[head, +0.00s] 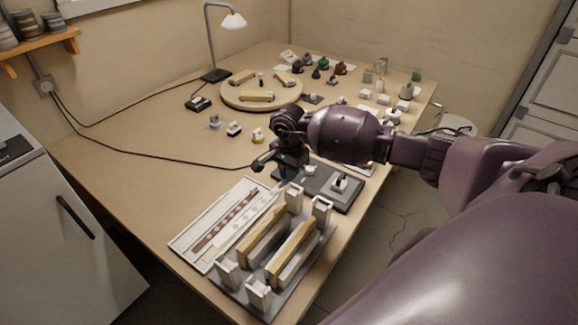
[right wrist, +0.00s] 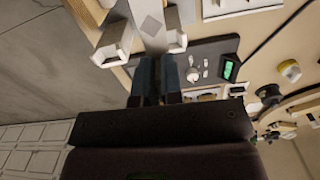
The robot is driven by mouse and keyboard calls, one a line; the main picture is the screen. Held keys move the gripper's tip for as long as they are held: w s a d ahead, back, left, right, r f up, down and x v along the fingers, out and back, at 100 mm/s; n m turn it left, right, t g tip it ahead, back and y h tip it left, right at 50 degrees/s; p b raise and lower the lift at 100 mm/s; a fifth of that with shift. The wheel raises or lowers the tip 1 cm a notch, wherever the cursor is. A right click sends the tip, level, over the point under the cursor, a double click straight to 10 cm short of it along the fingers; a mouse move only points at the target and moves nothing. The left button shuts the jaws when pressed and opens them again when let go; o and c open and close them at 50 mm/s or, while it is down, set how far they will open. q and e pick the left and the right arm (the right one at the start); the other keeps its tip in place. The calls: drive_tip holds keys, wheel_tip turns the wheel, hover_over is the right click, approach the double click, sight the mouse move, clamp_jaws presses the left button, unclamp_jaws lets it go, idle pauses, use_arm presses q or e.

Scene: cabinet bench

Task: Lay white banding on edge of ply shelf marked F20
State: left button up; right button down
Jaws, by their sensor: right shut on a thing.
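Two ply shelves (head: 262,232) (head: 292,247) stand side by side in a grey rack with white posts (head: 258,292). The F20 mark is not legible, so I cannot tell which shelf bears it. Whether the strip touches a shelf is unclear. My left gripper is not in view.
A flat tray (head: 180,243) with brown and pale strips lies left of the rack. A dark pad (head: 348,203) carries small white items beyond it. A round wooden board (head: 235,100), a lamp (head: 232,20) and several small pots stand farther back. The table's left-middle is mostly clear.

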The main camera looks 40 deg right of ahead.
sight(288, 190)
drive_tip(key=shift+w+n, duration=0.25)
drive_tip(key=shift+n, duration=0.15)
drive_tip(key=shift+d+f, duration=0.15)
drive_tip(key=shift+f, duration=0.1)
wheel_tip(288, 190, down, 5)
drive_tip(key=b, duration=0.3)
idle(0.5)
drive_tip(key=shift+b, duration=0.35)
idle(1.1)
drive_tip(key=shift+f+b, duration=0.8)
drive_tip(key=shift+f, duration=0.25)
idle(1.4)
